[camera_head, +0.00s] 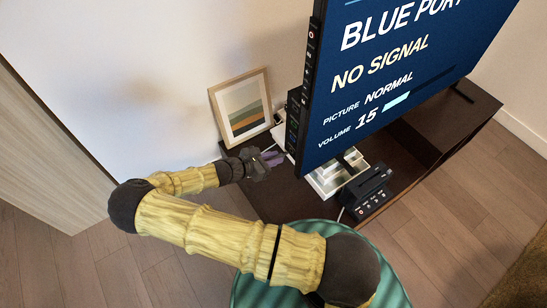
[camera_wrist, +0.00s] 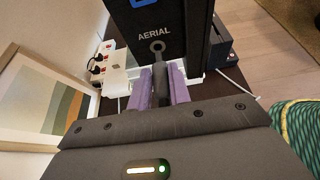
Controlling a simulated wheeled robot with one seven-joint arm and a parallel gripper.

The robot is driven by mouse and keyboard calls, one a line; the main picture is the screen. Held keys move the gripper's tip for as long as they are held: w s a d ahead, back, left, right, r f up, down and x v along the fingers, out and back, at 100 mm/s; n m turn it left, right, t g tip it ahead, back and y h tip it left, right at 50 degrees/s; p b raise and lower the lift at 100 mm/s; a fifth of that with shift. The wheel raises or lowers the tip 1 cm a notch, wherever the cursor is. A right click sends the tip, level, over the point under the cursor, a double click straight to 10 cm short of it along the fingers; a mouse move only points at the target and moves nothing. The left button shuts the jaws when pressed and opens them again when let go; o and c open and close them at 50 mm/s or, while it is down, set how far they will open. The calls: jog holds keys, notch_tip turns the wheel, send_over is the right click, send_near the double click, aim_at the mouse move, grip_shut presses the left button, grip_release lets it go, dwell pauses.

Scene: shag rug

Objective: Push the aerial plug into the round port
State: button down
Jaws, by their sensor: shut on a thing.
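My gripper (camera_wrist: 160,88) has purple fingers and is shut on the dark aerial plug (camera_wrist: 159,78), which shows as a narrow strip between them in the wrist view. Just beyond the fingertips is the round port (camera_wrist: 157,46), a grey ring under the word AERIAL on a black panel (camera_wrist: 135,20). The plug lines up with the port; I cannot tell whether its tip touches or enters it. In the head view my gripper (camera_head: 271,158) is beside the left edge of the television (camera_head: 385,95); the plug is too small to make out there.
A framed picture (camera_head: 241,108) leans on the wall left of the gripper. A power strip (camera_wrist: 97,62) with plugs lies behind. The screen reads NO SIGNAL.

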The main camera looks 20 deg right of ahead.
aim_at(280, 155)
jog(key=shift+w+d+p, duration=0.3)
jog(key=shift+d, duration=0.45)
jog(key=shift+w+d+p, duration=0.25)
jog(key=shift+d+p, duration=0.05)
jog(key=shift+d, duration=0.45)
dwell(0.3)
jog(key=c, duration=1.2)
grip_release()
jog(key=shift+a, duration=0.1)
jog(key=p+v, duration=0.1)
jog(key=v, duration=1.6)
jog(key=shift+r, duration=0.15)
